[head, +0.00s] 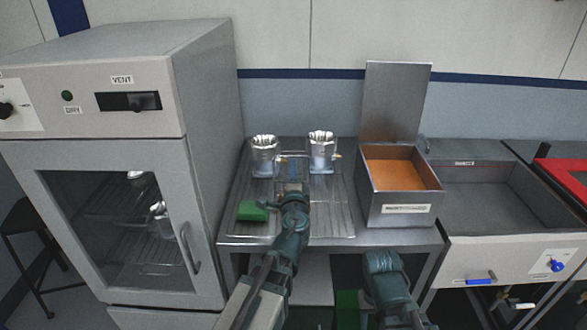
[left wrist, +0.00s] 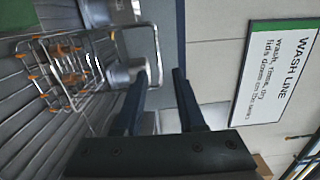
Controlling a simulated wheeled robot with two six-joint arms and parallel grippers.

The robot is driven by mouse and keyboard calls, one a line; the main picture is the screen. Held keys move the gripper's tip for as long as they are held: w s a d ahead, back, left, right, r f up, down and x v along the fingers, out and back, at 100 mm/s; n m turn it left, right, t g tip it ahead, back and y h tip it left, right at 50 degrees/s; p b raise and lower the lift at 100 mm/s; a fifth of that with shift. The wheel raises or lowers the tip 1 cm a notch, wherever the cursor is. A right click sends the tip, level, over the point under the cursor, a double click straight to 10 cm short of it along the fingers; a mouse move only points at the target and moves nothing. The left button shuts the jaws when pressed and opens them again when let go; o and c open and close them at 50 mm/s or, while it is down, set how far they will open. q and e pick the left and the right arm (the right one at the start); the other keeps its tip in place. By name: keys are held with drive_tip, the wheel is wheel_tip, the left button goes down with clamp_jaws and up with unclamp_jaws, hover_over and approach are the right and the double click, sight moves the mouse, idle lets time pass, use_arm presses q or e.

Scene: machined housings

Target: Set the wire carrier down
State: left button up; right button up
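The wire carrier (head: 291,163) stands on the ribbed draining surface, between two metal housings and partly hidden behind my left gripper. In the left wrist view the carrier (left wrist: 62,75) is a thin wire frame with orange bits and a tall loop handle. My left gripper (head: 292,186) is just in front of it. In the left wrist view its two dark fingers (left wrist: 163,73) are apart, with the end of the handle close to the fingertips. I cannot tell if the handle lies between them. My right arm shows low in the head view, but its gripper does not.
Metal housings (head: 264,157) (head: 322,153) stand either side of the carrier. A green block (head: 252,211) lies front left. An open steel tank (head: 399,210) with orange contents is right, then a sink (head: 490,197). A glass-doored cabinet (head: 200,130) bounds the left.

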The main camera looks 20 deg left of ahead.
use_arm(q)
drive_tip(key=s+d+f+n+g, duration=0.1)
drive_tip(key=s+f+n+g, duration=0.2)
drive_tip(key=f, duration=0.1)
drive_tip(key=s+d+f+n+g, duration=0.1)
drive_tip(key=s+f+n+g, duration=0.2)
drive_tip(key=f, duration=0.2)
drive_tip(key=s+d+f+n+g, duration=0.1)
drive_tip(key=s+f+n+g, duration=0.1)
drive_tip(key=s+f+n, duration=0.1)
drive_tip(key=shift+f+g+y, duration=0.4)
drive_tip(key=shift+f, duration=0.3)
drive_tip(key=s+d+f+g+h, duration=0.2)
drive_tip(key=s+d+f+g, duration=0.2)
drive_tip(key=s+d, duration=0.3)
drive_tip(key=s+d+f+n+g+h, duration=0.1)
drive_tip(key=s+d+f+g+h, duration=0.2)
drive_tip(key=s+d, duration=0.3)
drive_tip(key=s+g, duration=0.1)
drive_tip(key=s, duration=0.2)
drive_tip(key=shift+s+d+f+p, duration=0.3)
drive_tip(key=shift+d+f+p, duration=0.05)
drive_tip(key=shift+d+f, duration=0.05)
